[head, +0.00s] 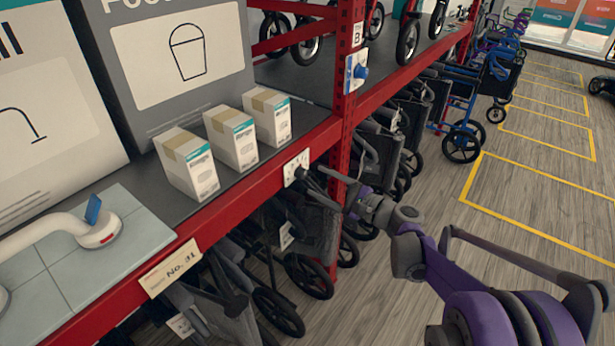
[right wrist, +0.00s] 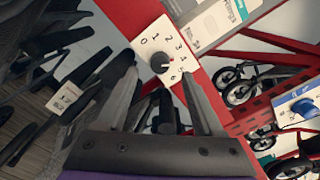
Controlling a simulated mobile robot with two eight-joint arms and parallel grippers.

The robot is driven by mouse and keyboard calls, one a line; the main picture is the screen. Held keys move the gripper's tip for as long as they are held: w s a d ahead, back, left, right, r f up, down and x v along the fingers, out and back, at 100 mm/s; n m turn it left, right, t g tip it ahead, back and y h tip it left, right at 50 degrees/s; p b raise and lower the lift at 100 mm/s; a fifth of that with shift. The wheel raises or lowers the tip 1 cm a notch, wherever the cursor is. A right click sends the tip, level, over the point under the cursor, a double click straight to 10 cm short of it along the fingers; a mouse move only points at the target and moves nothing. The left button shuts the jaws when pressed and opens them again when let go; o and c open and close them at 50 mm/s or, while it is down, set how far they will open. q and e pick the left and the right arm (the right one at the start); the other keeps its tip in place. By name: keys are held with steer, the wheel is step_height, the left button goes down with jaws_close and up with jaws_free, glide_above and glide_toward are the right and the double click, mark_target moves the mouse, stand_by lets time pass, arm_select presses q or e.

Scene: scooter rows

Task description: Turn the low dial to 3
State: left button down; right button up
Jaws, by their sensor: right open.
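The low dial is a white plate (head: 296,168) with a dark knob, fixed on the red shelf beam. In the right wrist view the dial (right wrist: 151,34) shows printed numbers from 0 to 6 around its dark knob (right wrist: 160,64). Which number the knob points at is too small to tell. My right gripper (head: 312,178) is open at the dial. In the right wrist view its two fingers (right wrist: 158,72) stand on either side of the knob; whether they touch it I cannot tell. My left gripper is not in view.
A blue dial (head: 361,72) sits on the red upright, higher up. Several small cartons (head: 231,137) stand on the shelf above the beam. Folded walkers (head: 300,255) fill the space below. The wooden floor (head: 500,235) with yellow lines is open at right.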

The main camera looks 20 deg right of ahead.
mark_target(304, 175)
steer(key=shift+x, duration=2.35)
jaws_close()
